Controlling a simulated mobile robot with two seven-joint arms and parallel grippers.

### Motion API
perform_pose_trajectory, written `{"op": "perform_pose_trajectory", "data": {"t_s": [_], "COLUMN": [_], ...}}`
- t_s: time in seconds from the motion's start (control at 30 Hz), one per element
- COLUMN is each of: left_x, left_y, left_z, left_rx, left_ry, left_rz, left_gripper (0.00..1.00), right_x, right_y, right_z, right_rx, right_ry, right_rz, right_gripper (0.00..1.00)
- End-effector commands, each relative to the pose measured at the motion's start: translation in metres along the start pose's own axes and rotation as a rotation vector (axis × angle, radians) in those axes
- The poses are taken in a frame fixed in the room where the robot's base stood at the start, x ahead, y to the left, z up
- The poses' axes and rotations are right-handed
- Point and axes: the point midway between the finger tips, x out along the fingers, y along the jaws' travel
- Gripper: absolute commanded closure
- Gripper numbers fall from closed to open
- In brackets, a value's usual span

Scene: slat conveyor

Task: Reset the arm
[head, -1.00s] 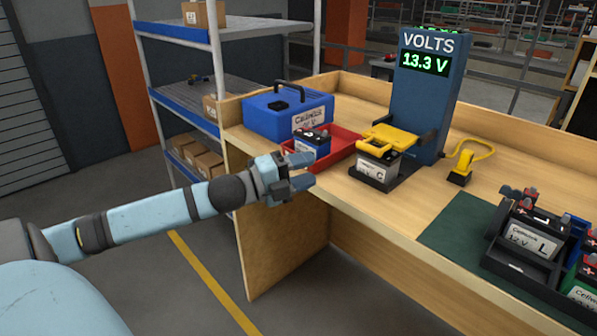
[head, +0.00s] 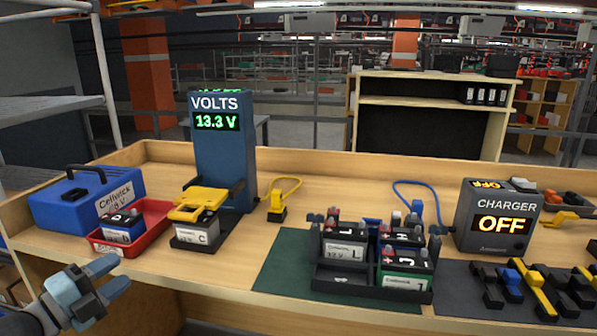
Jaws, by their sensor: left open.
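My left gripper (head: 98,289) is open and empty at the lower left of the head view. It is in front of the bench's front edge, below and apart from the red tray. My right gripper is not in view. The wooden bench (head: 330,192) spans the view. A battery marked C (head: 196,233) sits at the foot of the blue voltmeter (head: 222,165), which reads 13.3 V, with a yellow clamp (head: 200,196) on top.
A blue case (head: 62,208) stands at the bench's left end. A black rack of several batteries (head: 343,278) stands on a green mat (head: 280,273). The charger (head: 497,217) reads OFF. Several black, blue and yellow tools lie on a dark mat (head: 455,284) at right.

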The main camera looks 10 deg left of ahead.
Motion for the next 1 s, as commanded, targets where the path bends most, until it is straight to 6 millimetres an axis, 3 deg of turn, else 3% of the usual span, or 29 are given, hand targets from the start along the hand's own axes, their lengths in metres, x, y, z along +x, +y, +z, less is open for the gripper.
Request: {"op": "perform_pose_trajectory", "data": {"t_s": [0.17, 0.3, 0.4, 0.5, 0.7, 0.87, 0.9, 1.0], "left_x": [-0.021, -0.041, -0.053, -0.062, -0.072, -0.075, -0.074, -0.074], "left_y": [0.094, 0.173, 0.216, 0.244, 0.279, 0.294, 0.277, 0.262], "left_z": [-0.027, -0.075, -0.115, -0.152, -0.215, -0.261, -0.256, -0.254], "left_rx": [-0.364, -0.722, -0.951, -1.132, -1.412, -1.603, -1.584, -1.575], "left_ry": [-0.124, -0.251, -0.336, -0.405, -0.518, -0.598, -0.595, -0.597], "left_rz": [0.094, 0.181, 0.231, 0.267, 0.319, 0.349, 0.349, 0.350], "left_gripper": [0.56, 0.56, 0.56, 0.56, 0.56, 0.56, 0.56, 0.56], "right_x": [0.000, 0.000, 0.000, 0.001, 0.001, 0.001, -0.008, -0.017], "right_y": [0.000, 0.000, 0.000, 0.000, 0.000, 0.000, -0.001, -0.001], "right_z": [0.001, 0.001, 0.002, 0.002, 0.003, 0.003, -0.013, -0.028], "right_rx": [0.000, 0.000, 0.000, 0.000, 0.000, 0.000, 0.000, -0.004], "right_ry": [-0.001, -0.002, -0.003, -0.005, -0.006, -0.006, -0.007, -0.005], "right_rz": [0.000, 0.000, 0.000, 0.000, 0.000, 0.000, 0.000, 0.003], "right_gripper": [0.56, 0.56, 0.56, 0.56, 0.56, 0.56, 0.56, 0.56]}}
